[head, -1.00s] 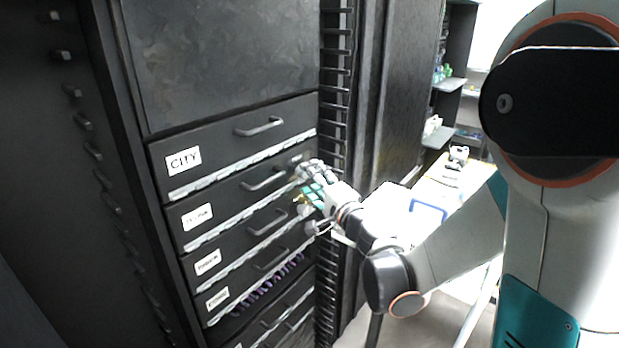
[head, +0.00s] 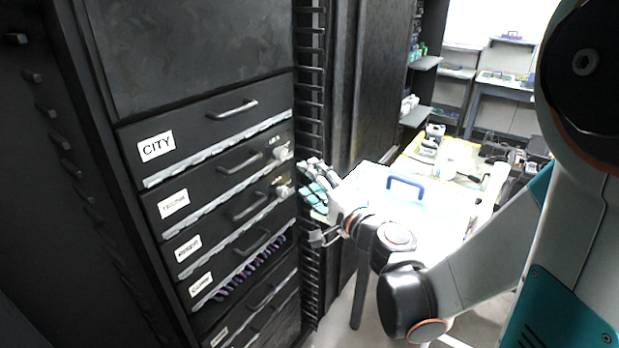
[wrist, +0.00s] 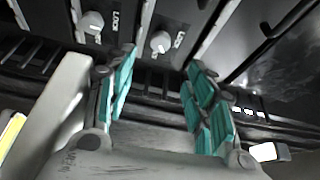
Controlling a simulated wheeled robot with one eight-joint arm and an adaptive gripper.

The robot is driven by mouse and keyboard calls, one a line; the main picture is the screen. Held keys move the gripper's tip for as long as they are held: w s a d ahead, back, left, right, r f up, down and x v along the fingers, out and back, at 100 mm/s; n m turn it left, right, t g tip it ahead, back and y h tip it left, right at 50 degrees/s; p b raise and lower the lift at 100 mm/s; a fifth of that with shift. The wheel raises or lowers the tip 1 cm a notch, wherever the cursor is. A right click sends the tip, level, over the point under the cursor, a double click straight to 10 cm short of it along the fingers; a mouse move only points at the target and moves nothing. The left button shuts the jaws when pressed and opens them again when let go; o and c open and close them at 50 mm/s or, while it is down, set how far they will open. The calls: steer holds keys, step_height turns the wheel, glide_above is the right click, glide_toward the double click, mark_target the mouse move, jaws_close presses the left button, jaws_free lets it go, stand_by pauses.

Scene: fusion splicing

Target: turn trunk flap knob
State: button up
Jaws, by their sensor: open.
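The black rack holds a stack of flaps with bar handles and white labels. The top label reads CITY (head: 155,146); the labels below are too blurred to read surely. A pale round knob (head: 282,153) sits at the right end of the second flap, and another knob (head: 285,190) on the third. The wrist view shows two knobs, one at upper left (wrist: 92,22) and one nearer the middle (wrist: 160,41), each beside LOCK-like lettering. My gripper (head: 312,182) is open and empty, just right of the knobs and apart from them. Its teal-padded fingers (wrist: 160,62) spread below the middle knob.
A slotted black rack post (head: 310,100) runs upright beside the flaps, close to my gripper. Purple connectors (head: 250,275) line a lower flap. A bright table with a blue-handled case (head: 405,182) stands behind my arm. The floor beyond is partly open.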

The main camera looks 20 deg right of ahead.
steer(key=r, duration=0.1)
steer(key=m+g+y+p, duration=0.3)
steer(key=m+g+p, duration=0.4)
steer(key=m+p, duration=0.5)
glide_toward(284, 154)
steer(key=shift+m, duration=0.8)
steer(key=b+x, duration=0.5)
steer(key=x, duration=0.4)
steer(key=shift+d, duration=0.1)
steer(key=c, duration=1.1)
